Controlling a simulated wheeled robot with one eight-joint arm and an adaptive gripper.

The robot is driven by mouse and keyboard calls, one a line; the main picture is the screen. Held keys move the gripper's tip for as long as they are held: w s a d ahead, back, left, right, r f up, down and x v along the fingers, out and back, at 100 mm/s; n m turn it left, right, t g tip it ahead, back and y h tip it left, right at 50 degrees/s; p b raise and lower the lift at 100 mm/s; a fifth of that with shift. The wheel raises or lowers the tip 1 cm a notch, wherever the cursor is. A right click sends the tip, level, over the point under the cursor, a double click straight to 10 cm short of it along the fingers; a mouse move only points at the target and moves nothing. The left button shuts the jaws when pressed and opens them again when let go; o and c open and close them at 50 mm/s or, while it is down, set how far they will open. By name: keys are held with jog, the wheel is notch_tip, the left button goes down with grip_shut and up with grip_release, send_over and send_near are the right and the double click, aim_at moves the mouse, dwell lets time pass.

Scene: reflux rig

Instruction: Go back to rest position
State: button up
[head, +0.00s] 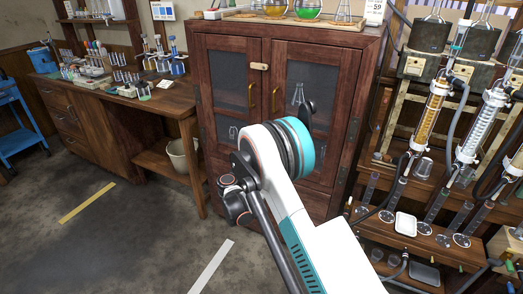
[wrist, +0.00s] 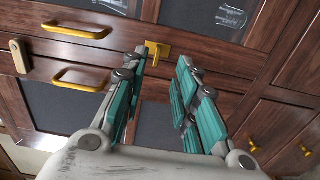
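My arm reaches toward the wooden cabinet (head: 285,58) in the head view. My gripper (wrist: 162,70) shows in the wrist view with its two teal-padded fingers spread apart and nothing between them. The gap lies in front of the cabinet front (wrist: 225,55), with a yellow handle (wrist: 158,50) seen beyond it. In the head view my arm hides most of the gripper. The cabinet doors look shut, with two yellow handles (head: 251,95) and a latch (head: 259,66) at the top.
The reflux rig (head: 470,130) with glass columns stands at right, above a low shelf with a white tray (head: 405,224). A wooden desk (head: 150,105) with racks and bottles is at left. Flasks (head: 307,8) stand on the cabinet. Floor (head: 130,225) at left is clear.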

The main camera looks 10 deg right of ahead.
jog(key=s+d+r+m+g+y, duration=0.25)
jog(key=s+d+r, duration=0.25)
jog(key=s+r, duration=0.4)
jog(key=s+d+r+m+g+y, duration=0.1)
jog(key=s+d+r+m+g, duration=0.3)
jog(key=s+r, duration=0.45)
jog(key=s+a+m+y, duration=0.1)
jog(key=s+m+y, duration=0.1)
jog(key=s, duration=1.4)
jog(key=s+a+f+m+y, duration=0.1)
jog(key=s+y, duration=0.4)
jog(key=s, duration=1.1)
jog(key=shift+s+a+m+g, duration=0.3)
jog(key=shift+a+m+g, duration=0.2)
jog(key=shift+a, duration=0.3)
jog(key=shift+f, duration=0.1)
